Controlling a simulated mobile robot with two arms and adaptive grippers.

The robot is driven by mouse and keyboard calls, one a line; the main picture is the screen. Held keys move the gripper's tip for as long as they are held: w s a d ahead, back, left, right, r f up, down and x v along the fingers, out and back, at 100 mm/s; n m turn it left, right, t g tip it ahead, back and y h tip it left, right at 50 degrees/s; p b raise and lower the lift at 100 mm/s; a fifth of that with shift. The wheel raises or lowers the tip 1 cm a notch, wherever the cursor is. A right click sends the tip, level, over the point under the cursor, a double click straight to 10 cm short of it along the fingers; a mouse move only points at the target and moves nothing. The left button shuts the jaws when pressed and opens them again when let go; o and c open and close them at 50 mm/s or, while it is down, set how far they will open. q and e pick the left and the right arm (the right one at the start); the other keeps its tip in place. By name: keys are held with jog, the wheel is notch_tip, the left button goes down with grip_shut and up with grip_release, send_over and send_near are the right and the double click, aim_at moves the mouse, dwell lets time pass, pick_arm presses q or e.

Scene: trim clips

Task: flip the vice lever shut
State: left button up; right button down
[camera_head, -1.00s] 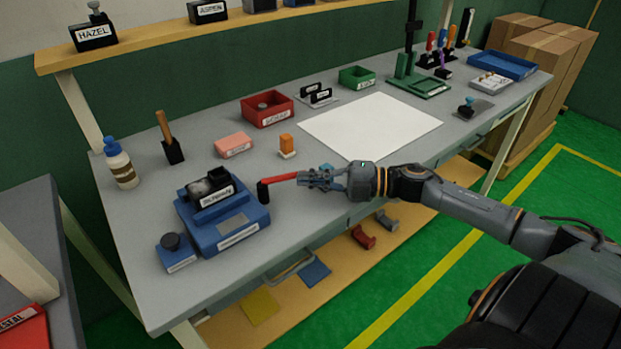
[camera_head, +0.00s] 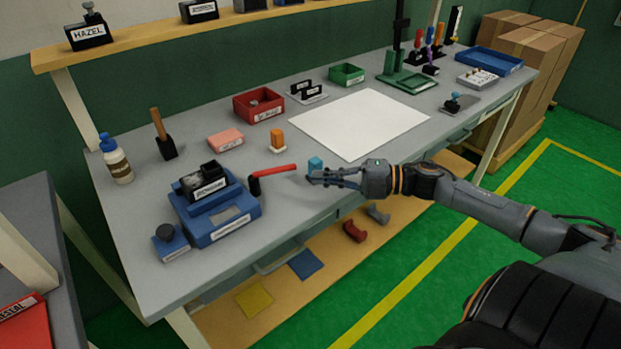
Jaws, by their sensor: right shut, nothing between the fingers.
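The blue vice (camera_head: 213,210) sits at the near left of the bench, with a dark block with a white label (camera_head: 204,182) on top of it. Its lever (camera_head: 272,172) has a red handle on a black pivot at the vice's right side and points right. My right gripper (camera_head: 309,178) is shut and empty just right of the red handle's tip, with a small gap between them. My left gripper is not in view.
A small blue block (camera_head: 315,164) is right behind my right fingers. A blue base with a black knob (camera_head: 170,243) is left of the vice. The white sheet (camera_head: 360,124) is clear.

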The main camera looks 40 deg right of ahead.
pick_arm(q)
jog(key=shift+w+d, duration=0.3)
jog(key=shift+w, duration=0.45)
pick_arm(e)
jog(key=v, duration=0.5)
jog(key=shift+d+r, duration=0.2)
jog(key=shift+d, duration=0.25)
